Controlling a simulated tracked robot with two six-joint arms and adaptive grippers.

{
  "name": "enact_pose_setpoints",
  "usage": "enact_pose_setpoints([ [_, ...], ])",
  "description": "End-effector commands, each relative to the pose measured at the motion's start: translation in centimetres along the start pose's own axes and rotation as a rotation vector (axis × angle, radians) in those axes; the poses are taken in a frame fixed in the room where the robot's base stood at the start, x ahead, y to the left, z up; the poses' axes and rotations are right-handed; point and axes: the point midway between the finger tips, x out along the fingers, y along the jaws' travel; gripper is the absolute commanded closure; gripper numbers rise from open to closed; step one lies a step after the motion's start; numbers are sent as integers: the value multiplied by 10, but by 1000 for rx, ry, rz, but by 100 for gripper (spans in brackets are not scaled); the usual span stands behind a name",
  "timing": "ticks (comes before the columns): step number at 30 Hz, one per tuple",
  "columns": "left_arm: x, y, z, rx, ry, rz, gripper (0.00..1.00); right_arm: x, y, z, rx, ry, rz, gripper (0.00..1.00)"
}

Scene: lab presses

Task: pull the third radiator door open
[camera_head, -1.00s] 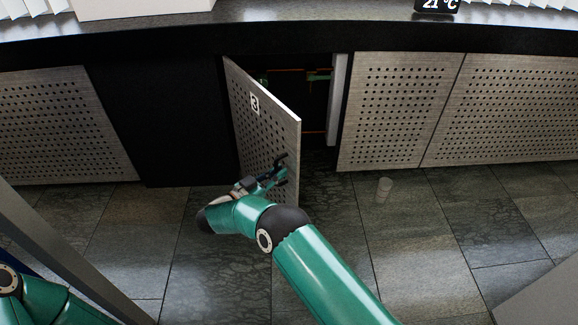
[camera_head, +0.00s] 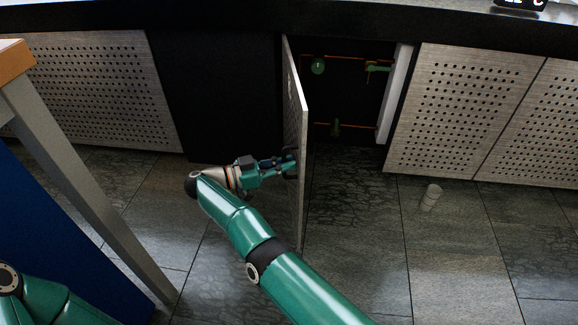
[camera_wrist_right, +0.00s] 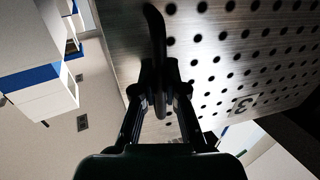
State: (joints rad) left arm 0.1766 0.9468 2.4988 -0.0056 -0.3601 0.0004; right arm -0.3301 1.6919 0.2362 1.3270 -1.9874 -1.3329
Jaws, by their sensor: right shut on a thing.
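The third radiator door (camera_head: 297,130) is a perforated grey panel. In the head view it stands swung well out, seen almost edge-on, with its hinge side at the left of the opening. In the right wrist view its face (camera_wrist_right: 235,60) shows holes and an upside-down "3". My right gripper (camera_head: 287,164) is at the door's outer edge, shut on the dark door handle (camera_wrist_right: 156,50), which runs between its fingers. The left gripper is not in view; only part of my left arm shows at the lower left.
The open compartment (camera_head: 345,100) shows orange pipes and green valves, with a white radiator edge (camera_head: 394,95) at its right. A table leg (camera_head: 95,190) and blue panel (camera_head: 50,240) are at the left.

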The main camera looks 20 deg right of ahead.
Motion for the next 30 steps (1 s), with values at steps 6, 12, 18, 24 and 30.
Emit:
enact_pose_setpoints([
  [6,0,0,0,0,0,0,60,0,3,1,-4,-5,12,100],
  [12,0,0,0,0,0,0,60,0,4,1,-4,-6,19,100],
  [18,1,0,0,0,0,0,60,0,4,1,-2,-6,18,77],
  [24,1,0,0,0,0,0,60,0,3,1,-1,-9,15,97],
  [30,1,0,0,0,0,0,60,-8,4,2,3,-43,4,100],
])
